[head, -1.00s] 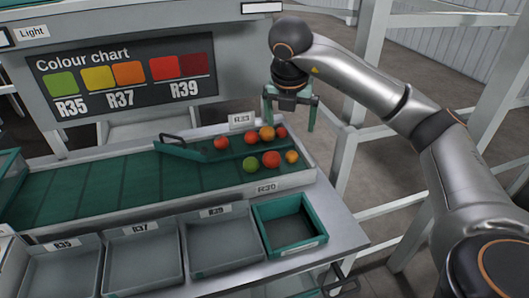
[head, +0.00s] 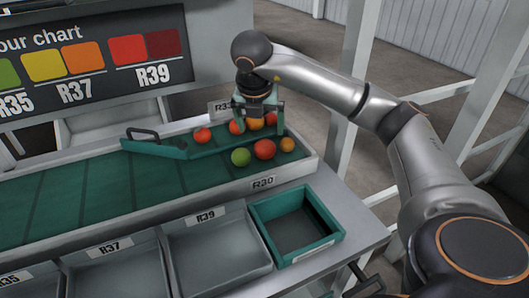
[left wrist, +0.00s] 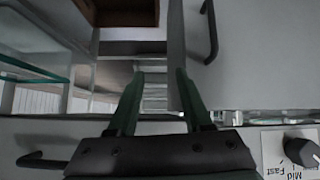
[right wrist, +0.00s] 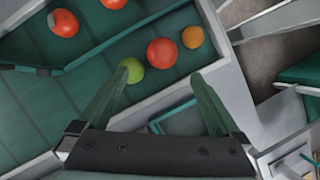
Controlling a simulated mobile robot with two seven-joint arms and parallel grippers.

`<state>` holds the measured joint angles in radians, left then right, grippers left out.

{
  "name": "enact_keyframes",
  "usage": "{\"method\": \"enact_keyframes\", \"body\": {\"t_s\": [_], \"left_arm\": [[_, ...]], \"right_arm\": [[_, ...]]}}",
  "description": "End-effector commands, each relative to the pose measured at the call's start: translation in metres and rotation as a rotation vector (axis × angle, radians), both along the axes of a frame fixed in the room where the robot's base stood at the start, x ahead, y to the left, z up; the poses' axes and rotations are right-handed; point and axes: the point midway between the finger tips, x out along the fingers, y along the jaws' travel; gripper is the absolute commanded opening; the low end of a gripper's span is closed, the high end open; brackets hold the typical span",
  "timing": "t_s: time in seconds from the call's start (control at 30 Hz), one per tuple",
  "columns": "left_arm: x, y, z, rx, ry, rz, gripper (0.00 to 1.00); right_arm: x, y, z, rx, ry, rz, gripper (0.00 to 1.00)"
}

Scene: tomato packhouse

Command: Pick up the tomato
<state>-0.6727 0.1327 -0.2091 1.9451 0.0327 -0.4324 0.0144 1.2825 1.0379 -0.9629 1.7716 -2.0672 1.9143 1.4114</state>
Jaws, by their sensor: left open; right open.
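Several tomatoes lie at the right end of the green belt. In front of the green divider bar are a green tomato (head: 241,157), a red tomato (head: 265,149) and an orange one (head: 287,144). Behind it are another red tomato (head: 202,135) and others partly hidden by my right gripper (head: 259,127). My left gripper (left wrist: 159,74) is open and empty, away from the tomatoes.
The green divider bar (head: 165,149) crosses the belt (head: 90,195). The belt's pale rim (head: 215,198) runs along the front. A green-rimmed crate (head: 267,238) and grey bins (head: 215,250) stand before it. A white post (head: 352,130) rises at right.

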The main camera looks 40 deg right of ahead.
Motion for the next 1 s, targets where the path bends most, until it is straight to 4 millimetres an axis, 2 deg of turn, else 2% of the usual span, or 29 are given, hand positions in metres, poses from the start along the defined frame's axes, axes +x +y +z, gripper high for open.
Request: {"method": "enact_keyframes", "body": {"t_s": [0.13, 0.43, 0.7, 1.0], "left_arm": [[0.001, 0.001, 0.001, 0.002, -0.001, 0.001, 0.50], [0.004, 0.004, 0.003, 0.006, -0.007, 0.004, 0.50], [0.003, 0.008, 0.002, 0.012, -0.006, 0.010, 0.50], [0.002, 0.009, 0.000, 0.013, -0.001, 0.011, 0.50]], "right_arm": [[0.006, -0.008, -0.026, 0.000, 0.005, -0.001, 1.00], [0.011, -0.017, -0.050, -0.001, 0.003, -0.001, 1.00], [0.017, -0.029, -0.086, 0.000, 0.002, -0.001, 1.00], [0.019, -0.031, -0.091, 0.000, 0.000, 0.000, 1.00]]}}
